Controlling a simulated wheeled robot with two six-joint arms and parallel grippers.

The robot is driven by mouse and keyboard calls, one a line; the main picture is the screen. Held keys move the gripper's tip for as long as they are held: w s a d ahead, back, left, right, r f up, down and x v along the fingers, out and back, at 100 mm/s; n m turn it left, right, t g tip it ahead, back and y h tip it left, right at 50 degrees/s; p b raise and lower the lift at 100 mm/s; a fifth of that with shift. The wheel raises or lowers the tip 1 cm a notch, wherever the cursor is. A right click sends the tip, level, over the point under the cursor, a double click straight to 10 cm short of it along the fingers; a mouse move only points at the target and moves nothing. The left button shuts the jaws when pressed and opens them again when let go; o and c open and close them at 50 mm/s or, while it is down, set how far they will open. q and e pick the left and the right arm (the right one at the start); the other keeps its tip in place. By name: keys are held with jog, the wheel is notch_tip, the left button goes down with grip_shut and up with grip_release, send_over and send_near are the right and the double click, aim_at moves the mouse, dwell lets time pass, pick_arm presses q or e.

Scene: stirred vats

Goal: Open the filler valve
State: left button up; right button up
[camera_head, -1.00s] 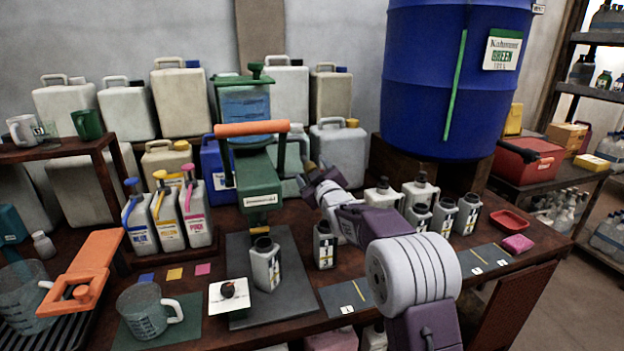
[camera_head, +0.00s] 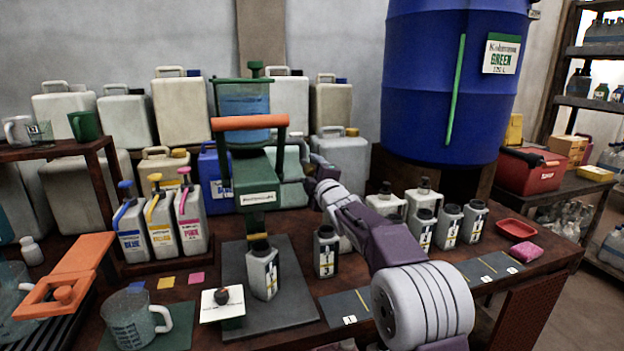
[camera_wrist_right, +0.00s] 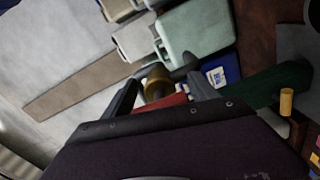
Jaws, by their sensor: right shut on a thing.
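The green filler (camera_head: 257,180) stands on the bench with a clear blue-filled tank (camera_head: 244,98) and an orange crossbar (camera_head: 250,123). An open grey bottle (camera_head: 263,272) stands under its spout. My right gripper (camera_head: 312,180) is at the filler's right side; its fingertips are mostly hidden in the head view. In the right wrist view, the gripper (camera_wrist_right: 162,95) is shut on a red part, apparently the valve lever (camera_wrist_right: 168,103), beside the filler's dark green body (camera_wrist_right: 268,85). How far the valve is turned cannot be seen. My left gripper is not in view.
Blue, yellow and pink jugs (camera_head: 162,225) stand left of the filler. A second grey bottle (camera_head: 326,252) stands just right of it, below my right arm. Several jerrycans (camera_head: 182,108) line the wall behind. A large blue drum (camera_head: 440,90) stands at the back right.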

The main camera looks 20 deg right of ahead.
jog(key=shift+n, duration=0.3)
dwell(0.4)
jog(key=o, duration=1.3)
jog(key=shift+s, duration=0.1)
jog(key=shift+s+f+b, duration=0.1)
jog(key=shift+s+b, duration=0.25)
jog(key=s+b, duration=0.1)
jog(key=s, duration=0.7)
jog(key=shift+s+d, duration=0.1)
jog(key=shift+d, duration=0.05)
